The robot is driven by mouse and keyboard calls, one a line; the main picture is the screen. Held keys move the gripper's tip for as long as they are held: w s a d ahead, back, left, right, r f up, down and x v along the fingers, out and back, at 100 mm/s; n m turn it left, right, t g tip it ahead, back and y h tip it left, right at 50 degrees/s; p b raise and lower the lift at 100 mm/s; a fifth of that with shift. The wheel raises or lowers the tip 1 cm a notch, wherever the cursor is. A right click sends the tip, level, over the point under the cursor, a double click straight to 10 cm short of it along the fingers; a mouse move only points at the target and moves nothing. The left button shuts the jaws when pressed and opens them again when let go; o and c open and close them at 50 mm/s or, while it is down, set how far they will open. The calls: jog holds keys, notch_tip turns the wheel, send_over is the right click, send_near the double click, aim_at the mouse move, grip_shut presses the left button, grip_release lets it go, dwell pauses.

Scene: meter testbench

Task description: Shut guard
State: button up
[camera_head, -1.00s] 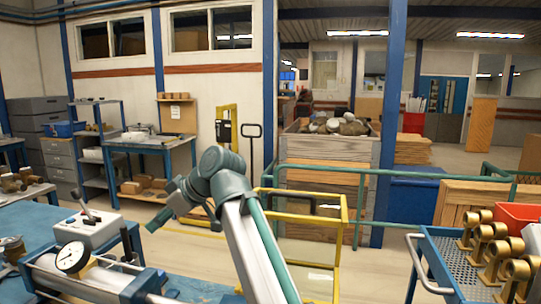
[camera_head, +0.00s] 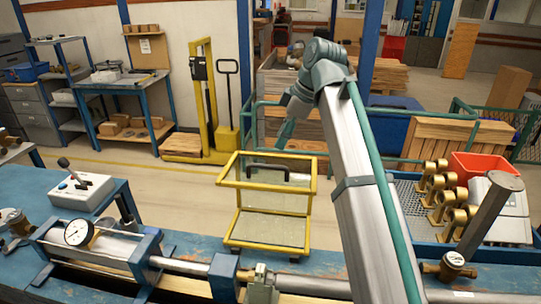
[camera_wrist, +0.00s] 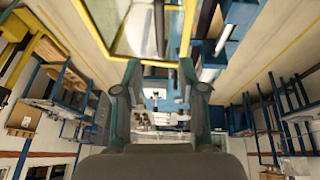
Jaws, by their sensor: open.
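The guard (camera_head: 272,228) is a yellow frame with clear panels, standing at the far edge of the blue bench in the head view. One panel hangs upright and another slants out from its top. A black handle (camera_head: 281,168) is on the upper panel. My gripper (camera_head: 285,132) is above and beyond the guard, partly hidden by my arm, and looks apart from it. In the wrist view my gripper (camera_wrist: 160,80) is open with nothing between its fingers. Part of the guard's yellow frame (camera_wrist: 186,28) shows above the fingers there.
The blue bench (camera_head: 190,243) carries a clamped pipe with a dial gauge (camera_head: 78,232) and a lever box (camera_head: 80,190). A tray of brass meters (camera_head: 440,195) and a red bin (camera_head: 478,166) stand right. Open floor lies left of the guard.

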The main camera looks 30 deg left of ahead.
aim_at(270, 166)
jog(key=p+x, duration=0.2)
jog(key=x, duration=0.7)
jog(key=shift+s+f+p, duration=0.1)
jog(key=shift+f+p, duration=0.05)
jog(key=shift+p, duration=0.2)
grip_shut()
